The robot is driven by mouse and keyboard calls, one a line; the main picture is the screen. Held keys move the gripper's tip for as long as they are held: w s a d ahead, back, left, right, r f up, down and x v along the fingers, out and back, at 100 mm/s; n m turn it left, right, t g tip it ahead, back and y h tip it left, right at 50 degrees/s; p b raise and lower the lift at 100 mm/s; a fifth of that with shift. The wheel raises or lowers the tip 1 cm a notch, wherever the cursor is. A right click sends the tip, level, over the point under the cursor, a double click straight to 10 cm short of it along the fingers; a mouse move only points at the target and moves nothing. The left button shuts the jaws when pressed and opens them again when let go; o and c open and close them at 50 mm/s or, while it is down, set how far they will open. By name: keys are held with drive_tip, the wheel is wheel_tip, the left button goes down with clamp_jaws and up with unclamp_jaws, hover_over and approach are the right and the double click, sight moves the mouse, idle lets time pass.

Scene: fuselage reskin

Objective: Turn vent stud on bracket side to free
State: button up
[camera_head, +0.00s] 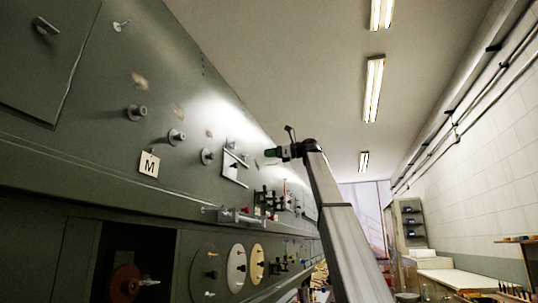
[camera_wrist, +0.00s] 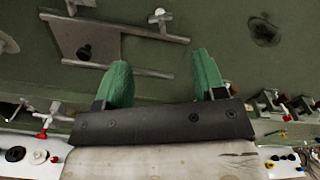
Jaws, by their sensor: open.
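My gripper (camera_head: 270,153) is open and empty, close to the green fuselage panel. In the wrist view its two green fingers (camera_wrist: 162,80) stand apart with nothing between them. A grey bracket plate (camera_head: 230,170) with two rails and a dark round knob is on the panel; it also shows in the wrist view (camera_wrist: 75,30), up and left of the fingers. A small light-coloured stud (camera_wrist: 160,17) stands by the upper rail. Several round grey studs (camera_head: 177,136) stick out of the panel left of the bracket. I cannot tell which stud is the vent stud.
A ledge below carries red and dark valve fittings (camera_head: 268,200) and a grey cylinder (camera_head: 236,216). A label marked M (camera_head: 149,164) is on the panel. Round discs (camera_head: 237,268) sit lower. A shelf unit (camera_head: 410,228) and benches stand at right. The air right of my arm is clear.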

drive_tip(key=shift+d, duration=0.1)
drive_tip(key=x, duration=1)
drive_tip(key=shift+a, duration=0.35)
drive_tip(key=shift+w, duration=0.1)
drive_tip(key=c, duration=0.9)
